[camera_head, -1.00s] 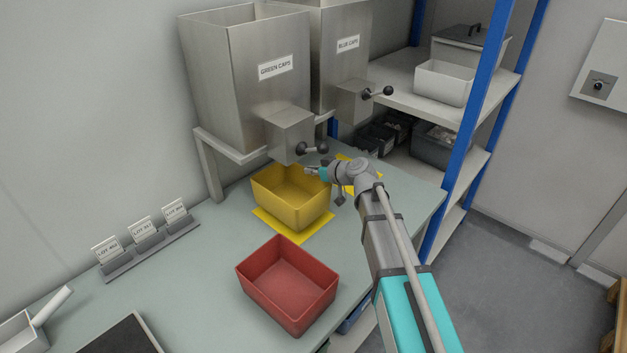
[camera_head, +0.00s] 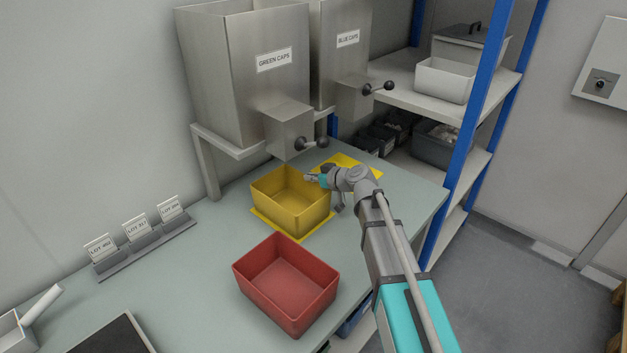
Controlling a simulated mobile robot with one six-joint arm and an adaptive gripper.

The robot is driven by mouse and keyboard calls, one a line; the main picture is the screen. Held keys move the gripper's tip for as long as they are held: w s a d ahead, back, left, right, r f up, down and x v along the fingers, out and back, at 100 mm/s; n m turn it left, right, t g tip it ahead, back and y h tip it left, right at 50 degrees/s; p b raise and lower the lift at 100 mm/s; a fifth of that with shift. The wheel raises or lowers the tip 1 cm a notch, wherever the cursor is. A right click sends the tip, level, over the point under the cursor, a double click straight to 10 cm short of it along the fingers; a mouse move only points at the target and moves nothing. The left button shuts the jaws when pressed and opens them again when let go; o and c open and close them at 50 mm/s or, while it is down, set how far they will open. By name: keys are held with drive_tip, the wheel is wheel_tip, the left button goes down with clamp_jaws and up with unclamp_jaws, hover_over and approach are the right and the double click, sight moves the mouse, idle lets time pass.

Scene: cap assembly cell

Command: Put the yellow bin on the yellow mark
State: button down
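The yellow bin (camera_head: 289,212) is upright and empty, under the outlet of the green caps hopper. A flat yellow mark (camera_head: 262,222) shows as a thin rim along the bin's front and left sides. The bin is over this mark, at or very close to its surface; I cannot tell if it touches. My gripper (camera_head: 313,178) is at the bin's back right rim and appears shut on it; the fingertips are small and partly hidden. A second yellow mark (camera_head: 369,170) lies bare in part behind my gripper, under the blue caps hopper.
A red bin (camera_head: 286,284) stands in front of the yellow bin. The green caps hopper (camera_head: 232,85) and blue caps hopper (camera_head: 347,65) hang over the back, with outlet levers low above the bin. A lot-card holder (camera_head: 150,245) is at left. A shelf rack (camera_head: 467,150) stands right.

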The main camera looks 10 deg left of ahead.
drive_tip(key=shift+f, duration=0.15)
drive_tip(key=c, duration=0.8)
unclamp_jaws()
drive_tip(key=shift+r, duration=0.25)
drive_tip(key=p+v, duration=0.4)
drive_tip(key=v, duration=0.8)
drive_tip(key=shift+p, duration=0.3)
